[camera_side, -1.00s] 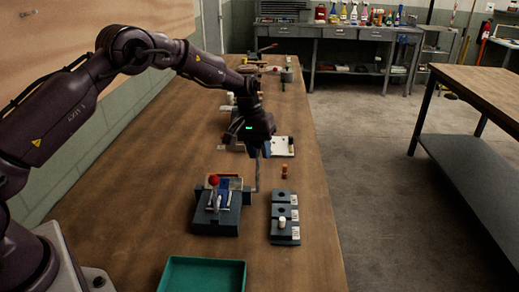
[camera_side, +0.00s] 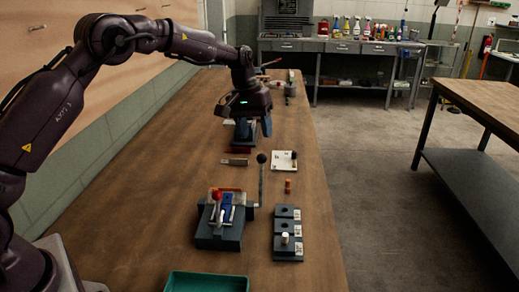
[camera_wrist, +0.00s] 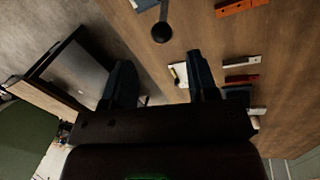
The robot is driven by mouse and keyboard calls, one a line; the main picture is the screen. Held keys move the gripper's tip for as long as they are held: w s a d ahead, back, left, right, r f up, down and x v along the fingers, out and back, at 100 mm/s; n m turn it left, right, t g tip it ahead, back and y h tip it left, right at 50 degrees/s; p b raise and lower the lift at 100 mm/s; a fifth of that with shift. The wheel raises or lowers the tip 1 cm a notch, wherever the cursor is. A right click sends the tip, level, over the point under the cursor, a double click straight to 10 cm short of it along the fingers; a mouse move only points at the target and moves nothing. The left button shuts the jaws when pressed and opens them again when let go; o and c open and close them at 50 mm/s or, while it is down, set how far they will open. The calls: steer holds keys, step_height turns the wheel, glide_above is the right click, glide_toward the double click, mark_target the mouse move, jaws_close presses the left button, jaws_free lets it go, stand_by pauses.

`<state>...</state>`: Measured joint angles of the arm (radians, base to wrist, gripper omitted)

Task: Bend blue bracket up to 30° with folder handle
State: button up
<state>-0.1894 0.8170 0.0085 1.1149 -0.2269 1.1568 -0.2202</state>
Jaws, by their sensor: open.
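The folder (camera_side: 218,238) is a dark grey-blue block fixture at the front of the bench, with a red-knobbed lever (camera_side: 216,196). The blue bracket (camera_side: 227,201) lies in it; its bend angle is too small to tell. The folder handle (camera_side: 261,182) is a grey rod at the folder's right side, standing roughly upright with a black ball on top. The ball also shows in the wrist view (camera_wrist: 161,33). My gripper (camera_side: 257,124) is above and beyond the ball, apart from it. In the wrist view my gripper (camera_wrist: 158,62) has its fingers spread with nothing between them.
A grey block stand (camera_side: 287,233) with a white peg is right of the folder. A green tray (camera_side: 207,281) is in front.

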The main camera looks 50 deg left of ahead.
steer(key=shift+v, duration=1.45)
steer(key=s+d+r+m+t, duration=0.1)
steer(key=s+d+r+m, duration=0.1)
steer(key=s, duration=0.9)
steer(key=s+d+r+m+t+y, duration=0.1)
steer(key=s+d+r+m+t, duration=0.1)
steer(key=s, duration=0.9)
steer(key=s+d+r+m+t+y, duration=0.1)
steer(key=s+d+r, duration=0.2)
steer(key=s, duration=0.8)
step_height(320, 180, up, 2)
steer(key=shift+s+d+r+m, duration=0.25)
steer(key=shift+s+d+m, duration=0.05)
steer(key=shift+m, duration=0.1)
steer(key=shift+c, duration=0.4)
